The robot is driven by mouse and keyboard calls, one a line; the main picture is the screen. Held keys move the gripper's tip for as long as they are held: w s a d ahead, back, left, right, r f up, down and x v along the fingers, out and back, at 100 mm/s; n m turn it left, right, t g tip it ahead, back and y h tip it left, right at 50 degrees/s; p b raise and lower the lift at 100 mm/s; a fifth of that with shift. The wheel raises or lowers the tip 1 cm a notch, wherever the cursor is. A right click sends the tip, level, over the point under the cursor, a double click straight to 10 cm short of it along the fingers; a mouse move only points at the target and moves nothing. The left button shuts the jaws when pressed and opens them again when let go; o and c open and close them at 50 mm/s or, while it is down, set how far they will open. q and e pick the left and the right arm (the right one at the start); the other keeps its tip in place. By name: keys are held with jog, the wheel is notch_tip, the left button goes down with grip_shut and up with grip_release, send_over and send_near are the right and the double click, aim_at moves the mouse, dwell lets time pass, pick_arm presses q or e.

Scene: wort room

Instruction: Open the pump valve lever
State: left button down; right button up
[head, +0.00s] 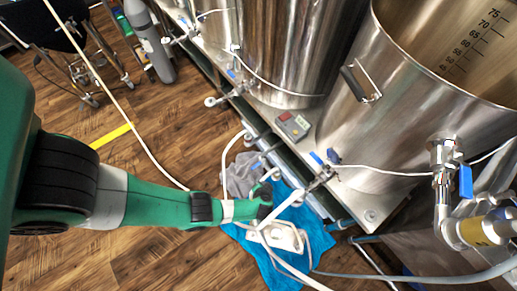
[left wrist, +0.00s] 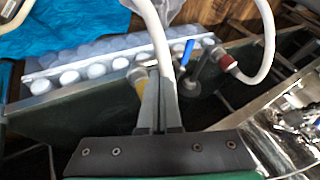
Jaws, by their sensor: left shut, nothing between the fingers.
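My left gripper (head: 265,203) is at the end of the green arm, low beside the tank stand and above the blue cloth. In the left wrist view its grey fingers (left wrist: 158,82) are together and empty. A small blue lever (left wrist: 187,52) stands just beyond and to the right of the fingertips, apparently apart from them. In the head view, blue handles (head: 317,158) show by the fittings at the foot of the large tank, and another blue lever (head: 466,181) hangs on its right-hand valve. I cannot tell which is the pump valve lever. The right gripper is out of view.
Steel tanks (head: 290,50) stand along the right on a low frame. A white hose (left wrist: 160,40) passes close to the left fingers, and another hose has a red fitting (left wrist: 228,62). A blue cloth (head: 315,235) lies on the wooden floor. Open floor (head: 150,250) lies at lower left.

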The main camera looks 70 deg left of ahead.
aim_at(256, 165)
pick_arm(q)
jog(key=a+f+b, duration=0.5)
jog(key=a+b, duration=0.2)
jog(key=shift+a+f, duration=0.3)
jog(key=shift+a, duration=0.1)
